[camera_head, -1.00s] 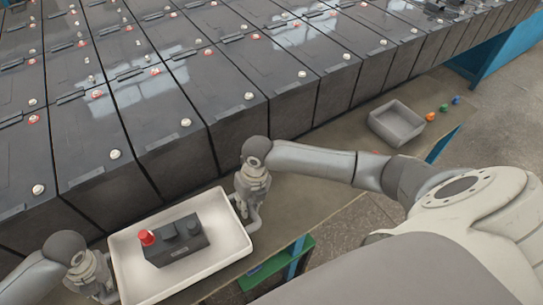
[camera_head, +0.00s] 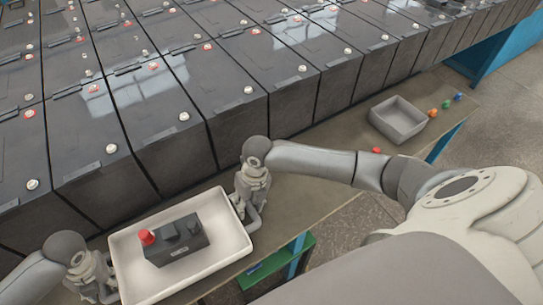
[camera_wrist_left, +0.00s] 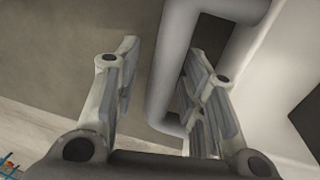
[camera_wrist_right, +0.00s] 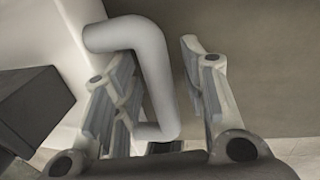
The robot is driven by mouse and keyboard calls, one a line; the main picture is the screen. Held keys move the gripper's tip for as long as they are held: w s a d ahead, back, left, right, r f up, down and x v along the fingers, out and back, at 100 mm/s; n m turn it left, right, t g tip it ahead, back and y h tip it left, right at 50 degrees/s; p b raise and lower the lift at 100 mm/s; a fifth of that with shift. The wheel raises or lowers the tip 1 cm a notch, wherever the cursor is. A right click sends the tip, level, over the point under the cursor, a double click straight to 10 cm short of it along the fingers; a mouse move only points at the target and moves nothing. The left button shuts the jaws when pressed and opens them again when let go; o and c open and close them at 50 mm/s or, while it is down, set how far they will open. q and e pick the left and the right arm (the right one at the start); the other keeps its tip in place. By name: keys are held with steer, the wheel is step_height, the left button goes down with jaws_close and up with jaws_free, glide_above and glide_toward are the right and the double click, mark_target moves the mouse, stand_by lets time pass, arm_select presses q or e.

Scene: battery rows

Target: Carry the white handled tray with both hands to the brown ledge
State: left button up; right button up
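The white handled tray (camera_head: 222,205) is at the lower left of the head view, near the front of the batteries. A dark box with a red knob (camera_head: 180,243) stands in it. My left gripper (camera_head: 106,284) is at its left end, with the fingers around a grey handle (camera_wrist_left: 172,85) in the left wrist view. My right gripper (camera_head: 250,212) is at its right end, with the fingers around the other handle (camera_wrist_right: 152,85).
Rows of black batteries (camera_head: 240,110) stand behind the ledge. A grey bin (camera_head: 398,118) and several small coloured pieces (camera_head: 433,112) are at its right. A red piece (camera_head: 376,151) lies near my right arm. A green shelf (camera_head: 300,255) is below the ledge's front edge.

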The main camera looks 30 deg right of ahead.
steer(key=shift+r, duration=0.15)
arm_select(q)
step_height(320, 180, up, 12)
steer(key=d, duration=0.2)
steer(key=shift+d+f, duration=0.15)
arm_select(e)
step_height(320, 180, up, 12)
steer(key=d, duration=0.2)
steer(key=shift+d+f, duration=0.15)
steer(key=shift+f, duration=0.1)
arm_select(q)
steer(key=a+p, duration=0.3)
steer(key=a, duration=0.3)
arm_select(e)
steer(key=shift+r, duration=1.6)
steer(key=shift+d, duration=0.15)
arm_select(q)
steer(key=shift+s+r+p, duration=0.1)
steer(key=shift+r+p, duration=0.65)
steer(key=shift+p, duration=0.05)
arm_select(e)
steer(key=d, duration=0.5)
steer(key=shift+s+d, duration=0.1)
steer(key=shift+d, duration=0.25)
